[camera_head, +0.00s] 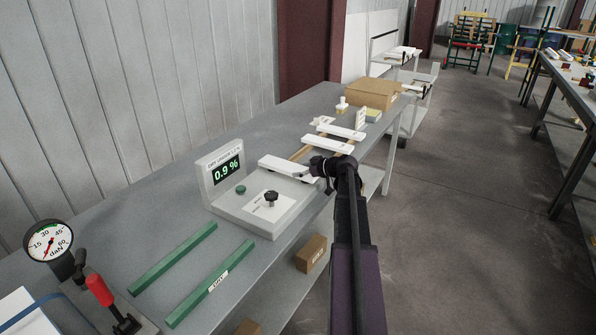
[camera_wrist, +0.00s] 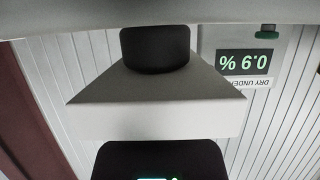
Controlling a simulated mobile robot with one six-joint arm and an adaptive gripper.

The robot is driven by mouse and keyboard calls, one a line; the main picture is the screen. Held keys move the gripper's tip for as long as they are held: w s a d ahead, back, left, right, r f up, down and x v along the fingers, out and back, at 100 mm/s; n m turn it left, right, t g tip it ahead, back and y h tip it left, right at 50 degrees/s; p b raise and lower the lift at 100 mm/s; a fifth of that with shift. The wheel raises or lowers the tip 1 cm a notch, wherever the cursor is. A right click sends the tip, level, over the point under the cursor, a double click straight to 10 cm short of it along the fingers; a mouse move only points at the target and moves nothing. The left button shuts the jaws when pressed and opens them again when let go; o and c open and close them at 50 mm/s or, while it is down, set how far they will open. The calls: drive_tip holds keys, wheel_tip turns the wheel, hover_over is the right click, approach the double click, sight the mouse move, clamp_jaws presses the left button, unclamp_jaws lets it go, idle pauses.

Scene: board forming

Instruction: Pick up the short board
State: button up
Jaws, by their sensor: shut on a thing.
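My gripper (camera_head: 322,172) is shut on a short white board (camera_head: 284,167). In the head view the board reaches out to the left of the gripper, beside the grey meter stand, and its right end is partly hidden by the gripper. In the wrist view the board (camera_wrist: 150,118) lies between the two dark finger pads (camera_wrist: 154,100), and its near end face shows. Other white boards, one (camera_head: 328,144) and another (camera_head: 347,131), lie on wooden strips farther back on the bench. I cannot tell for sure whether the held board is clear of its support.
The meter (camera_head: 222,172) reads 0.9 % and has a grey base with a black knob (camera_head: 271,198). Two green bars (camera_head: 175,257) and a dial gauge (camera_head: 48,242) lie nearer on the grey bench (camera_head: 135,235). A cardboard box (camera_head: 372,93) stands at the back.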

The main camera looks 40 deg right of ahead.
drive_tip(key=shift+r+p, duration=1.4)
drive_tip(key=shift+r, duration=0.15)
drive_tip(key=s+a+r+p, duration=0.1)
drive_tip(key=s+a, duration=0.1)
drive_tip(key=s, duration=0.5)
drive_tip(key=s+a+p, duration=0.1)
drive_tip(key=s+a, duration=0.2)
drive_tip(key=s, duration=0.5)
drive_tip(key=shift+r, duration=0.4)
drive_tip(key=shift+s, duration=0.1)
drive_tip(key=o, duration=0.7)
drive_tip(key=c, duration=0.7)
